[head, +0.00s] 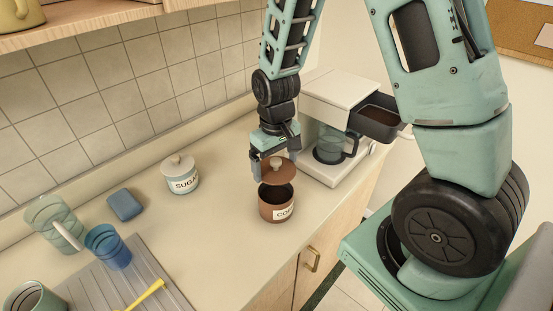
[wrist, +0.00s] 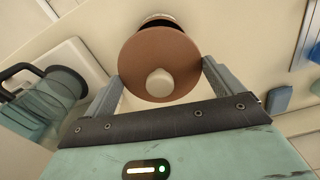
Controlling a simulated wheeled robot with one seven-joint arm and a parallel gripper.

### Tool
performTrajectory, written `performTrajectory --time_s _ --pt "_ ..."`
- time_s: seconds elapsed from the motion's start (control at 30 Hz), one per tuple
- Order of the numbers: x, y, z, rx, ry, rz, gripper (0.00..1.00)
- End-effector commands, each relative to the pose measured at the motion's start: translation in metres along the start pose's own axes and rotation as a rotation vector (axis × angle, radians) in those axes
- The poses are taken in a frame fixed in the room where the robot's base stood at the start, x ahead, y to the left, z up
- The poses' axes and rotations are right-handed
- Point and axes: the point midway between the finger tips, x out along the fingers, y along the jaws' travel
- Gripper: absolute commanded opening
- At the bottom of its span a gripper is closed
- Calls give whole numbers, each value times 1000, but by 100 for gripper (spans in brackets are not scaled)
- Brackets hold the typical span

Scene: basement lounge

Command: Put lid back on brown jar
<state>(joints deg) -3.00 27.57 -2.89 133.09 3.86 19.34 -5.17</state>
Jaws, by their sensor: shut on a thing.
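The brown jar (head: 276,210), with a white label that starts "CO", stands upright and open on the counter, its dark inside showing. The brown lid (head: 284,174) with a pale knob is above the jar's mouth, apart from it at the front. My gripper (head: 276,168) is shut on the lid, a finger at either side of its rim. In the wrist view the lid (wrist: 150,50) sits between the two fingers, knob toward the camera. It hides most of the jar there; only a small part shows beyond it.
A white coffee machine (head: 338,95) with a glass pot stands right of the jar. A white sugar jar (head: 181,178) with its lid on, a blue sponge (head: 124,204), and a blue cup (head: 108,246) by a grey drying mat are at left. Counter around the jar is clear.

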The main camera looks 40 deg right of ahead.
Motion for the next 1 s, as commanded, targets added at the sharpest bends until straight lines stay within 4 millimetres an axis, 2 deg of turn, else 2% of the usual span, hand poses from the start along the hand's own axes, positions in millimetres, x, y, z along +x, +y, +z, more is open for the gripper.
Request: performTrajectory --time_s 0.7,1.0 --pt "59 0 0 3 -1 0 71" --pt "62 0 0 3 0 0 71"
